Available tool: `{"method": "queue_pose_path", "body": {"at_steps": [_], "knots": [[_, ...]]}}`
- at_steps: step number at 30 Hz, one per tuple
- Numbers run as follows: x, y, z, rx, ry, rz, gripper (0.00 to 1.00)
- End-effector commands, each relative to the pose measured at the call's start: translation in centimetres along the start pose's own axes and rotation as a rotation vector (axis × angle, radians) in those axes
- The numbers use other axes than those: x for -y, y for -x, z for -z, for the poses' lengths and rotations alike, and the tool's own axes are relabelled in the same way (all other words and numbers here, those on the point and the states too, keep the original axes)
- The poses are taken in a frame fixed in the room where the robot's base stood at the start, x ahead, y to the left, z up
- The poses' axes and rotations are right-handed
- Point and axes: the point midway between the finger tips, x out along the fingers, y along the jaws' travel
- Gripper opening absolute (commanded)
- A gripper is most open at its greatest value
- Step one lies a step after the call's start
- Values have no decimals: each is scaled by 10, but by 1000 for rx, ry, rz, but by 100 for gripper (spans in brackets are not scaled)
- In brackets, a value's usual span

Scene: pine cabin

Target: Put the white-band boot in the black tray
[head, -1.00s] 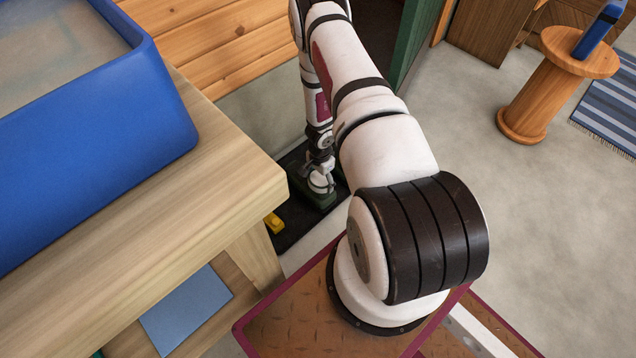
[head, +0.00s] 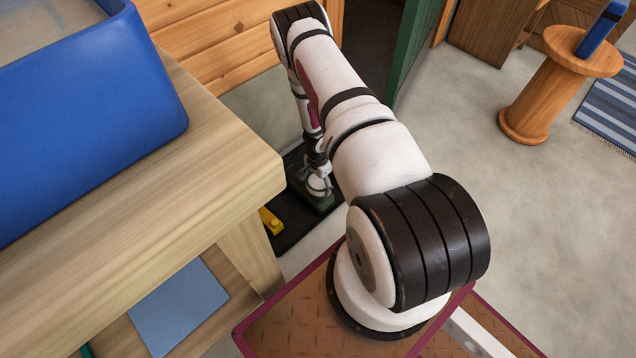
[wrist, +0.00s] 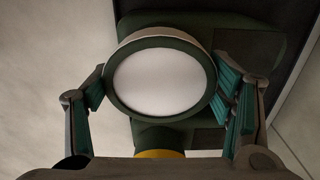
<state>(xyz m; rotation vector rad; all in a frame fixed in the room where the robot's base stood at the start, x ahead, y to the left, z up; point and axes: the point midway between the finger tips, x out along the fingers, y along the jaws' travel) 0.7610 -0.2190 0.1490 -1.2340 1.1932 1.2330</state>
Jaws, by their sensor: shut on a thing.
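The white-band boot (head: 322,203) is dark green with a pale band round its top. It stands upright at the black tray (head: 288,238) on the floor, in the far part of it. I cannot tell whether its sole touches the tray. My gripper (head: 318,181) points down at the boot's top and is shut on it. In the wrist view the boot's round pale top (wrist: 160,82) sits between the two fingers, and its dark green foot shows behind.
A yellow object (head: 270,221) lies on the tray's left part. A wooden table (head: 215,170) with a blue bin (head: 90,110) stands close at left. A green door edge (head: 416,45) is behind the arm. Open floor and a wooden stool (head: 540,90) are at right.

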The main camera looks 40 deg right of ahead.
Motion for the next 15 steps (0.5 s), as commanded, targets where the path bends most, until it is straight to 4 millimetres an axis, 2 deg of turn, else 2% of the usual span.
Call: {"method": "queue_pose_path", "body": {"at_steps": [4,5,7,15], "knots": [[0,-2,0,0,0,1,13],[0,-3,0,0,0,0,77],[0,-2,0,0,0,0,92],[0,-2,0,0,0,0,95]]}}
